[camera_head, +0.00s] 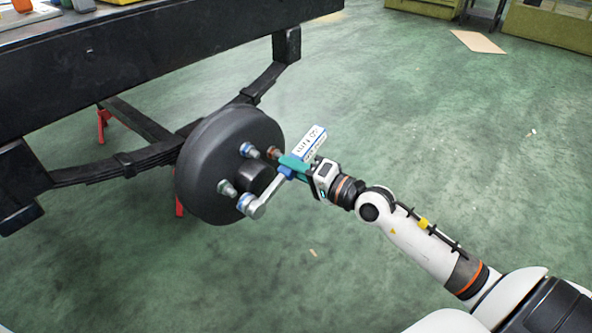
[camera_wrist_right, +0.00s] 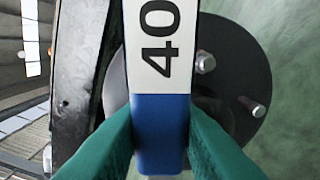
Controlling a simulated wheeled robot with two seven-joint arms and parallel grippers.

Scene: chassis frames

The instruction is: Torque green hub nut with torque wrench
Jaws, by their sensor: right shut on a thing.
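My right gripper (camera_head: 297,166) is shut on the torque wrench, with its green fingers on either side of the handle (camera_head: 310,143). In the right wrist view the blue and white handle (camera_wrist_right: 160,122), marked 40, lies between the fingers (camera_wrist_right: 160,145). The silver shaft (camera_head: 274,190) slants down-left to the wrench head (camera_head: 255,209) at the lower hub face. A blue-banded piece at that head faces a stud position; I cannot tell whether it is seated on a nut. My left gripper is out of view.
Other nuts show on the hub, one bluish (camera_head: 247,149) and one reddish-brown (camera_head: 273,153). The black chassis beam (camera_head: 150,55) and leaf spring (camera_head: 115,168) lie behind and left. Red stands (camera_head: 103,125) are below.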

